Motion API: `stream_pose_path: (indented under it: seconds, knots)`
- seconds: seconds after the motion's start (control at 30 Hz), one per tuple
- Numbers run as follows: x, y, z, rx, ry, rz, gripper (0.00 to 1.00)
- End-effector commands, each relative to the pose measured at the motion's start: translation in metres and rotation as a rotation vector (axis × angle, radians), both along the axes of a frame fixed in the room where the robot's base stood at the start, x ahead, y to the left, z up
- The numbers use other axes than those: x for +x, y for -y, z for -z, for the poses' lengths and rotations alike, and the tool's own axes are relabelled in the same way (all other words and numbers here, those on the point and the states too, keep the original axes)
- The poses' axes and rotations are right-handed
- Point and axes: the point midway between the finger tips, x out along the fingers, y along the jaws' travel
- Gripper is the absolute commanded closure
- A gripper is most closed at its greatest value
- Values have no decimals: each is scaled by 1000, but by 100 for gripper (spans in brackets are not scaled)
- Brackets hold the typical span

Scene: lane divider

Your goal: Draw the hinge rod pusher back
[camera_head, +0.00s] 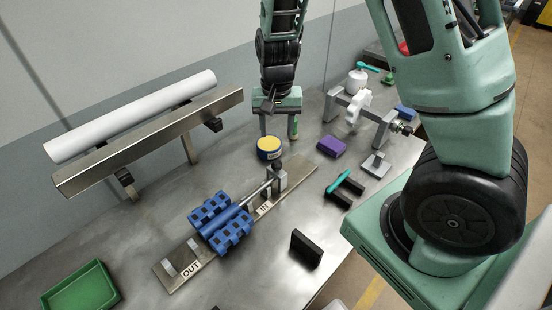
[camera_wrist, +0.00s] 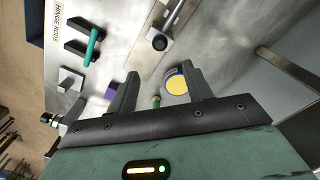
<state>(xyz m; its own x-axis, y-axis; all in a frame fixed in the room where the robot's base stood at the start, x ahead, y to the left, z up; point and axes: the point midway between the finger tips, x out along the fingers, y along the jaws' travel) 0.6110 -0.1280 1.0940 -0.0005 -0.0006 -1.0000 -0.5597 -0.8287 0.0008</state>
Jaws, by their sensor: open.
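The hinge rod pusher appears to be the thin metal rod with a dark round knob (camera_head: 277,167) at the IN end of a long metal plate (camera_head: 300,175). The rod runs through a bracket toward two blue hinge blocks (camera_head: 221,225) in the plate's middle. The knob (camera_wrist: 160,43) also shows in the wrist view, ahead of the fingertips. My gripper (camera_head: 277,136) is open and empty, above the bench behind the knob and apart from it. Its two fingers (camera_wrist: 161,74) spread either side of the knob's line in the wrist view.
A small green cylinder (camera_wrist: 156,101) is near my fingers. A purple block (camera_head: 332,146), a black rack with a teal rod (camera_head: 341,181) and a black block (camera_head: 306,248) lie right. A green tray (camera_head: 80,288) is front left.

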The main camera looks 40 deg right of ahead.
Motion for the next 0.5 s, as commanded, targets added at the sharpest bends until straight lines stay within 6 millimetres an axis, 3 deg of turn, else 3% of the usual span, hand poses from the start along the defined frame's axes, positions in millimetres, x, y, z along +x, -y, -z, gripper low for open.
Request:
stream_pose_path:
  seconds: [0.3,0.5]
  knots:
    - [-2,1,67,0,-6,2,50]
    - [-1,0,100,1,-3,1,50]
